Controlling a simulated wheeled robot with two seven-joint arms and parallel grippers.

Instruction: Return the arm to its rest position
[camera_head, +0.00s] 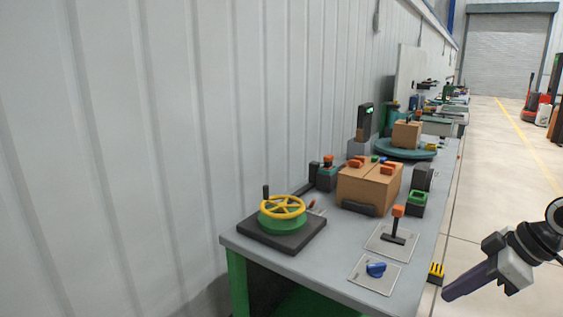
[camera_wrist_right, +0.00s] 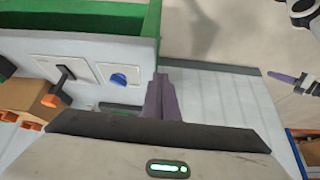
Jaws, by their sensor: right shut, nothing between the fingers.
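My right gripper (camera_head: 447,296) comes in at the lower right of the head view, shut and empty. It hangs in the air past the right edge of the workbench, touching nothing. In the right wrist view its purple fingers (camera_wrist_right: 163,98) are together, with the bench behind them upside down. What looks like my left gripper (camera_wrist_right: 280,76) shows small at the right of the wrist view. Its jaws cannot be made out, and it does not show in the head view.
The grey workbench (camera_head: 295,267) holds a yellow handwheel (camera_head: 282,206), brown boxes (camera_head: 368,187), an orange-topped lever (camera_head: 397,222) and a blue knob (camera_head: 376,269). A yellow-and-black block (camera_head: 436,273) is by its right edge.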

